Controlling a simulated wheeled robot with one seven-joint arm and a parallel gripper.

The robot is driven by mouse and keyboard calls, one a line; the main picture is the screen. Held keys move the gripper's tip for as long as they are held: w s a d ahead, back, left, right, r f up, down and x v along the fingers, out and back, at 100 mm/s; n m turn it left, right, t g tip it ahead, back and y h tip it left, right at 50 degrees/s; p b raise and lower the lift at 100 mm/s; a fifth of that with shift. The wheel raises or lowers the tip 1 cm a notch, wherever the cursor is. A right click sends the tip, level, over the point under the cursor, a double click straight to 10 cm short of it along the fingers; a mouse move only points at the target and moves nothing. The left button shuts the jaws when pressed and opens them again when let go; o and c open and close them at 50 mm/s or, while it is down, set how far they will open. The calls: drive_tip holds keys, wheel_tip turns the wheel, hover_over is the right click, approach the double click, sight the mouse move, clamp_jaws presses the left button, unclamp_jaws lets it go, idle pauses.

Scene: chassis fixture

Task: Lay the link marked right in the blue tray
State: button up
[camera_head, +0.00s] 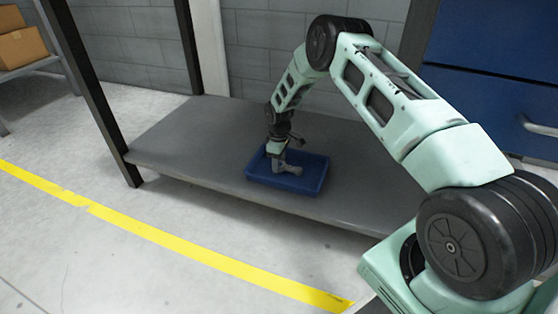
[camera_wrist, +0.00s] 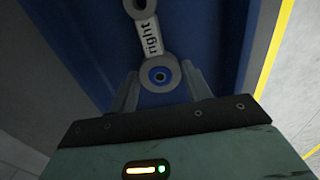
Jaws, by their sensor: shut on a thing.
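The grey link marked "right" (camera_wrist: 150,38) has a round ring at each end and a white label between them. My gripper (camera_wrist: 160,72) is shut on its near ring, one finger on each side. The blue tray (camera_wrist: 85,45) lies beneath the link in the wrist view. In the head view, my gripper (camera_head: 277,158) reaches down inside the blue tray (camera_head: 318,178), and the link (camera_head: 291,169) shows low within its walls. I cannot tell whether the link touches the tray floor.
The tray stands on a grey shelf (camera_head: 190,140), with bare room to its left. A dark post (camera_head: 97,95) rises at the shelf's left end. Blue drawers (camera_head: 490,75) stand at the right. Yellow tape (camera_head: 150,233) crosses the floor in front.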

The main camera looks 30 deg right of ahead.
drive_tip(key=shift+f, duration=0.3)
drive_tip(key=o, duration=1.1)
drive_tip(key=shift+c, duration=0.2)
drive_tip(key=shift+r+p, duration=2.3)
drive_tip(key=shift+r, duration=0.8)
drive_tip(key=shift+f, duration=0.1)
